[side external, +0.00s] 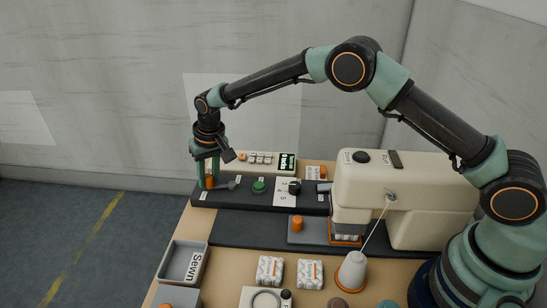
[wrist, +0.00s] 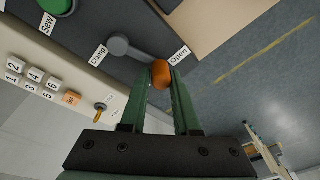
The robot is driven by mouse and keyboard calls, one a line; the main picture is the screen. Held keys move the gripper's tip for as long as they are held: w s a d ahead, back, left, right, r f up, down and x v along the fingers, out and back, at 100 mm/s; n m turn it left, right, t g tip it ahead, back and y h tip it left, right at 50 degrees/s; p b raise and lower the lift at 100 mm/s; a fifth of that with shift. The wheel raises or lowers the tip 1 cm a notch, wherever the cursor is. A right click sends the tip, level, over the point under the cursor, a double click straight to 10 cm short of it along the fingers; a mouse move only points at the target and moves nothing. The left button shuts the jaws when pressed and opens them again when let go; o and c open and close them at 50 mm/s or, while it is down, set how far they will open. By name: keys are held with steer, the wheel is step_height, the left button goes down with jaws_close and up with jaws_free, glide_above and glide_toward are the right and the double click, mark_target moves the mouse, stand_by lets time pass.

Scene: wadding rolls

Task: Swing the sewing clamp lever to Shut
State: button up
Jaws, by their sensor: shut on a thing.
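The sewing clamp lever (wrist: 137,55) is a grey arm on a round pivot, with an orange knob (wrist: 161,75) at its end. In the wrist view the knob end lies beside the Open label (wrist: 179,54), and the Clamp label (wrist: 98,56) is near the pivot. My gripper (wrist: 163,82) is shut on the orange knob, a finger on either side. In the side external view my gripper (side external: 208,180) points down at the left end of the dark control strip, partly covering the knob; the lever (side external: 226,185) reaches right from it. No Shut label is readable.
A green Sew button (side external: 259,187) and a black dial (side external: 294,187) stand right of the lever. A keypad panel (side external: 262,160) runs behind. The cream sewing machine (side external: 420,205) fills the right. The Sewn bin (side external: 170,266) and wrapped rolls (side external: 270,268) are in front.

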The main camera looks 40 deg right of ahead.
steer(key=shift+s+d+f, duration=0.1)
steer(key=shift+d+f, duration=0.05)
steer(key=m, duration=0.2)
steer(key=w+d+m, duration=0.1)
steer(key=m, duration=0.1)
steer(key=shift+w+d, duration=0.1)
steer(key=shift+w, duration=0.1)
steer(key=shift+w+d+m, duration=0.2)
steer(key=shift+d+m, duration=0.1)
steer(key=shift+m, duration=0.5)
steer(key=shift+o, duration=0.2)
steer(key=shift+w+d+m, duration=0.35)
steer(key=shift+d+m, duration=0.1)
steer(key=shift+m, duration=0.65)
